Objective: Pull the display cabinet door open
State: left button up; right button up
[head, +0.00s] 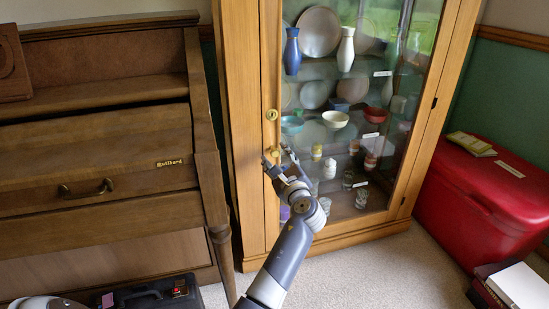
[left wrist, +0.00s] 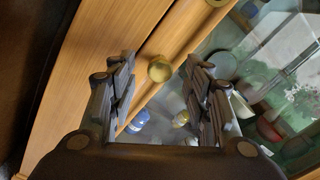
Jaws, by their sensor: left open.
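The display cabinet (head: 240,120) is a tall wooden case, and its glass-paned door (head: 270,60) looks closed. A round brass knob (head: 275,153) sits on the door's left stile, below a brass lock plate (head: 271,115). My left gripper (head: 276,156) is in front of the knob with its fingers spread. In the left wrist view, the knob (left wrist: 160,69) shows between the two open fingers (left wrist: 163,85), apart from both. The lock plate (left wrist: 217,2) is at that view's top edge. My right gripper is not in view.
Vases, bowls, plates and glasses stand on shelves behind the glass. A red chest (head: 490,195) stands right of the cabinet. A black case (head: 150,297) lies in front of the piano. The carpet (head: 370,265) before the cabinet is clear.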

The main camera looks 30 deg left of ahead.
aim_at(275, 153)
pick_arm(q)
jog(key=shift+b+x, duration=0.5)
jog(key=shift+x, duration=1.55)
grip_shut()
